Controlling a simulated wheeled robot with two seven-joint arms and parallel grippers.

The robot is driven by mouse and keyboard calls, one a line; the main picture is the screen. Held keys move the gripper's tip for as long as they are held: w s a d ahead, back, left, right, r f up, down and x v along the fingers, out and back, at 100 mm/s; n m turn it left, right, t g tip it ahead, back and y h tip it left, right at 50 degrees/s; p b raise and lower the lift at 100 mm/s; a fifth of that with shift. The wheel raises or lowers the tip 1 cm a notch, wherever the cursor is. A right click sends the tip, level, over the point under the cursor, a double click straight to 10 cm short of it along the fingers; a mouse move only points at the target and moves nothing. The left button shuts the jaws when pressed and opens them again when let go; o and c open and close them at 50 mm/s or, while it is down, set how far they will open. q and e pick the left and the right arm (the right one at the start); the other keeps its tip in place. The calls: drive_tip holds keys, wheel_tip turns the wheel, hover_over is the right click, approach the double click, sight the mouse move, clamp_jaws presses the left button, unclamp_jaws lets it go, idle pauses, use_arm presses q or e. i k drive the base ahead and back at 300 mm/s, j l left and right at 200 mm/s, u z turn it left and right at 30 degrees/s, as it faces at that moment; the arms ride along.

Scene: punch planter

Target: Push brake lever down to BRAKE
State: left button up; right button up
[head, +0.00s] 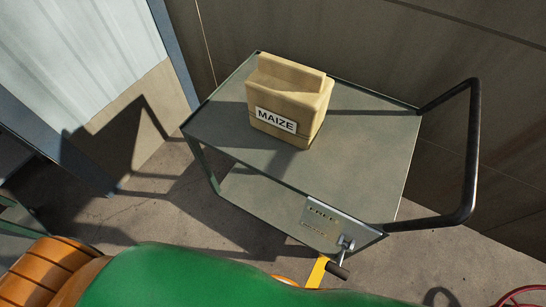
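The brake lever (346,245) is a short metal arm at the near right corner of a grey-green cart (370,150). Its dark grip (338,271) sticks out toward me just below the cart's edge. Beside it is a grey label plate (328,222). Its upper word looks like FREE, and the lower marking is too small to read. I cannot tell the lever's exact setting from this angle. Neither of my grippers is in view.
A tan MAIZE bag (290,95) stands on the cart top. A black push handle (471,150) rises at the cart's right end. A large green surface (200,278), an orange ribbed part (45,270) and a yellow strip (317,272) fill the near side. Walls stand behind.

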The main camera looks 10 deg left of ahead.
sight(336, 270)
drive_tip(key=k+l, duration=0.35)
drive_tip(key=k, duration=0.15)
drive_tip(key=k+l, duration=0.35)
drive_tip(key=k, duration=0.15)
